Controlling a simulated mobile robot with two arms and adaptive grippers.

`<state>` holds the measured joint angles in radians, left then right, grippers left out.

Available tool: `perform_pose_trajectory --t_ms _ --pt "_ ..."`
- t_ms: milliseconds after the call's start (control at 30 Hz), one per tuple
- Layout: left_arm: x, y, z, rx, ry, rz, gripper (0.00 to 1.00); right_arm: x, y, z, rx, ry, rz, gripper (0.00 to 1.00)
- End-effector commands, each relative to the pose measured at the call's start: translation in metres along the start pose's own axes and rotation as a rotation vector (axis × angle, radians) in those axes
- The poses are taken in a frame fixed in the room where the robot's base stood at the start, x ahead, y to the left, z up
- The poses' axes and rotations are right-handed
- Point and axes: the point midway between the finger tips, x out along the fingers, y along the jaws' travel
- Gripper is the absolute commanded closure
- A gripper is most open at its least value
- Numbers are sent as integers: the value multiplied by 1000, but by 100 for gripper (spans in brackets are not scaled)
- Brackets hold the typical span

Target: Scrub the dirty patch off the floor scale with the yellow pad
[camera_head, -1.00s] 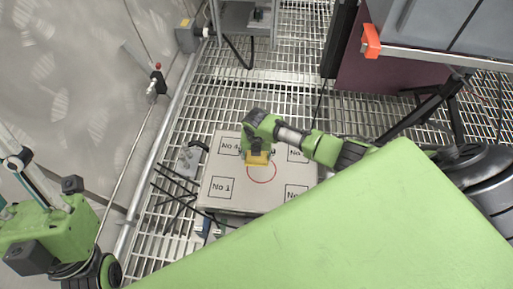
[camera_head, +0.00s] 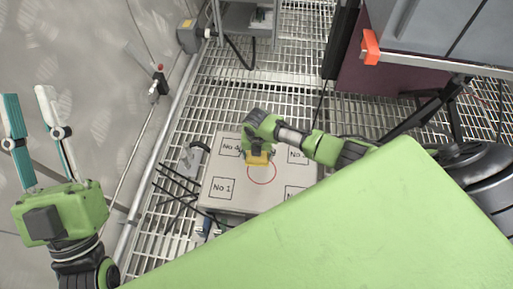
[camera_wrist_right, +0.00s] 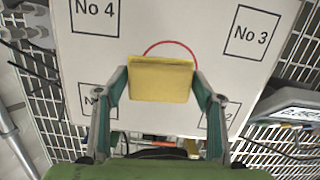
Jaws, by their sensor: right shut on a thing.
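The floor scale (camera_head: 225,200) is a pale, flat plate with numbered squares near its corners and a red circle (camera_head: 262,181) in its middle. My right gripper (camera_head: 257,153) is over the circle's upper part, shut on the yellow pad (camera_head: 257,159). The right wrist view shows the pad (camera_wrist_right: 160,80) between both fingers, covering much of the circle. I cannot tell whether the pad touches the plate. No dirty patch is visible; the pad may hide it. My left gripper (camera_head: 27,95) is open and empty at the far left, away from the scale, fingers pointing up the picture.
Steel grating (camera_head: 300,60) surrounds the scale. A pipe (camera_head: 150,165) runs along the left wall. A grey cabinet (camera_head: 425,35) with an orange corner stands at the upper right. A digital display (camera_wrist_right: 295,115) shows in the wrist view.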

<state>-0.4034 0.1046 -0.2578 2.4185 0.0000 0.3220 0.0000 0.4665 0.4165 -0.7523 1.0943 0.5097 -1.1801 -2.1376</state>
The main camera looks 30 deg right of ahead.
Motion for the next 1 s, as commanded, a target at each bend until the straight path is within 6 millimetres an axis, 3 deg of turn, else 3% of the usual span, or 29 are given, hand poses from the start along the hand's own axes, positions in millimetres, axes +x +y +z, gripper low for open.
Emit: perform_pose_trajectory --t_ms 600,1000 --pt "-5 -6 53 11 -258 -11 73 -10 1 -2 2 0 0 58" --pt "-9 -7 64 13 -311 -13 73 -10 1 -3 3 0 0 58"
